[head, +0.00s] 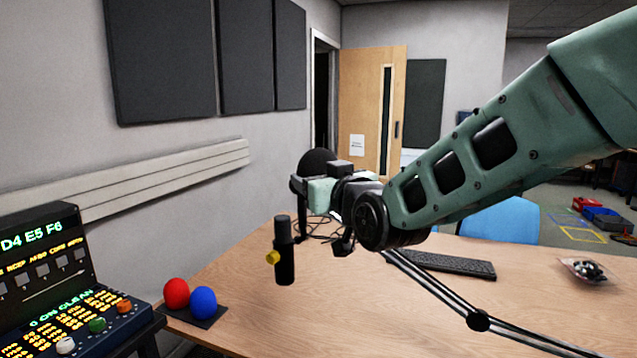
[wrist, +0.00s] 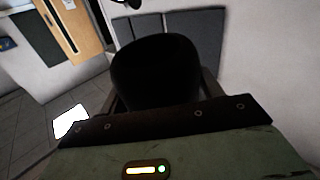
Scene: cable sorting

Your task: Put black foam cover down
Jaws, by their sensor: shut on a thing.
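The black foam cover (head: 317,158) is a dark rounded shape beyond my gripper (head: 308,180) in the head view, partly hidden by it. In the wrist view the same cover (wrist: 155,65) fills the space between the fingers of my gripper (wrist: 160,88), which is shut on it. My gripper holds it above the far left part of the wooden table (head: 235,270). A red foam cover (head: 176,293) and a blue foam cover (head: 203,302) sit side by side on a dark pad (head: 190,317) at the table's left edge, nearer the head camera.
A black microphone (head: 285,255) with a yellow knob stands upright in front of my gripper. A boom arm (head: 440,287) crosses the table's right side. A keyboard (head: 440,263) and a small clear bag (head: 588,270) lie behind it. A control console (head: 70,300) is at lower left.

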